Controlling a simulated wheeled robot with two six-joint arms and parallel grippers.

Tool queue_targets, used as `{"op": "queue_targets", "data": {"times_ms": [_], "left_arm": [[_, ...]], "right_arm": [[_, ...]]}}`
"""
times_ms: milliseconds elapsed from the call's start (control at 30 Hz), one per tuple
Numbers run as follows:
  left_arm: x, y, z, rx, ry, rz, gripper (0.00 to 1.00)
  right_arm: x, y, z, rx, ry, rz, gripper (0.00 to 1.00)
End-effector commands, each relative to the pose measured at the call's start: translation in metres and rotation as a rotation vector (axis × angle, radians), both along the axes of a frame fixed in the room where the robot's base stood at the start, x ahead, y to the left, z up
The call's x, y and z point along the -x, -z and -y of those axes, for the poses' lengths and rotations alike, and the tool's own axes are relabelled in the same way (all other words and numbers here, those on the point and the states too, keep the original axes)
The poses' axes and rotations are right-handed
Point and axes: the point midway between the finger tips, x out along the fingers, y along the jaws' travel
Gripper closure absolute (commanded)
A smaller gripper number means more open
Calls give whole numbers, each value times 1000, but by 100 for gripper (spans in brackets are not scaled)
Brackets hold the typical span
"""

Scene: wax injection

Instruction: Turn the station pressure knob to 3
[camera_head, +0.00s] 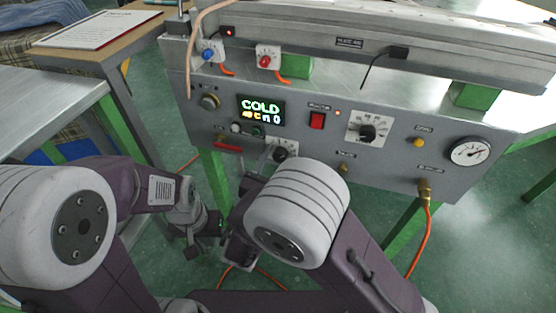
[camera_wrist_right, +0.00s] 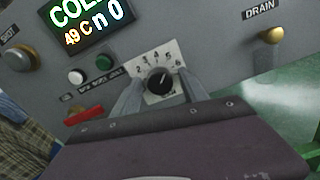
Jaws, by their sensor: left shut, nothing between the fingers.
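A small black knob (camera_wrist_right: 160,80) on a white numbered plate (camera_wrist_right: 152,98) is on the station's front panel. Its white mark points up and slightly right, toward the upper numbers; I cannot read exactly which. In the head view the knob (camera_head: 280,153) shows just above my right arm's white joint. My right gripper (camera_wrist_right: 160,84) has one finger on each side of the knob, with white plate visible between. It is open around the knob. In the head view it is mostly hidden by the arm. My left gripper (camera_head: 204,246) is shut and empty, low in front of the panel.
The display (camera_head: 261,109) reads COLD. A red handle (camera_head: 228,147) is left of the knob. An orange hose (camera_head: 419,240) hangs at right.

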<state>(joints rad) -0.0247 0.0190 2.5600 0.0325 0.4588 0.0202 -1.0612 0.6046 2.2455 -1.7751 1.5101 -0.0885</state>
Motion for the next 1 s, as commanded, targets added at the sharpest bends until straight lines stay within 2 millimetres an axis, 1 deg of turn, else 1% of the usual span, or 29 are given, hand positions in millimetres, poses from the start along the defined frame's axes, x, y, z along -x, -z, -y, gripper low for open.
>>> {"op": "queue_targets", "data": {"times_ms": [33, 67, 100, 167, 367, 467, 567, 767, 1000], "left_arm": [[0, 0, 0, 0, 0, 0, 100], [0, 0, 0, 0, 0, 0, 100], [0, 0, 0, 0, 0, 0, 100], [0, 0, 0, 0, 0, 0, 100], [0, -3, 0, 0, 0, 0, 100], [0, -8, 0, 0, 0, 0, 100], [0, -18, 0, 0, 0, 0, 100], [0, -47, 0, 0, 0, 0, 100], [0, -86, 0, 0, 0, 0, 100]], "right_arm": [[0, 0, 0, 0, 0, 0, 65], [0, 0, 0, 0, 0, 0, 74], [0, 0, 0, 0, 0, 0, 85], [0, 0, 0, 0, 0, 0, 100], [0, -1, 0, 9, 0, -3, 100], [0, -2, 0, 33, 0, -10, 100], [0, -4, 0, 73, 0, -23, 100], [1, -7, 0, 214, -1, -69, 100], [1, -7, 0, 431, 0, -135, 100]]}}
